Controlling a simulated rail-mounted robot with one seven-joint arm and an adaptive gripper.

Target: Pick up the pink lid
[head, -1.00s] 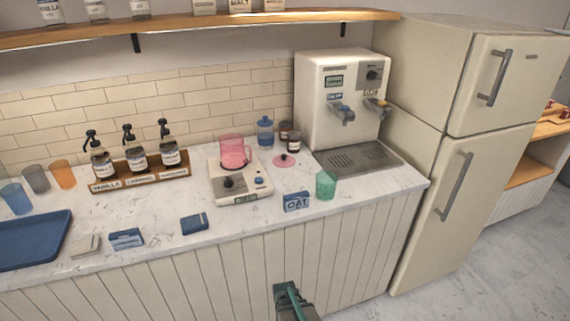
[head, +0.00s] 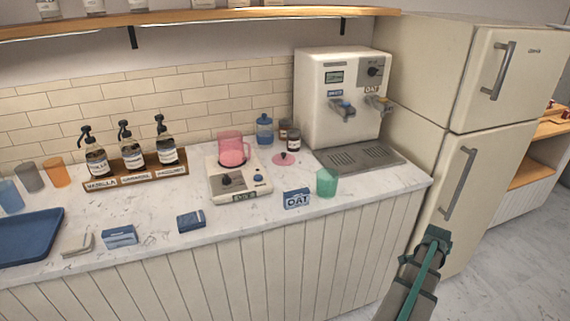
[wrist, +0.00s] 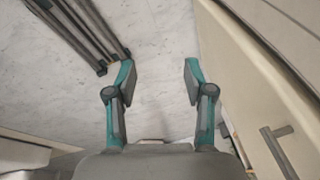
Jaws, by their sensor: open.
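My gripper (head: 438,237) is at the lower right, in front of the fridge and well away from the lid. In the wrist view my gripper (wrist: 158,78) is open with nothing between its fingers. The lid does not show in the wrist view.
A green cup (head: 327,182) and an OAT box (head: 296,198) stand at the counter's front, nearer than the lid. The dispenser (head: 343,95) with its drip tray (head: 360,157) stands right of the lid. The fridge (head: 470,150) closes off the right side.

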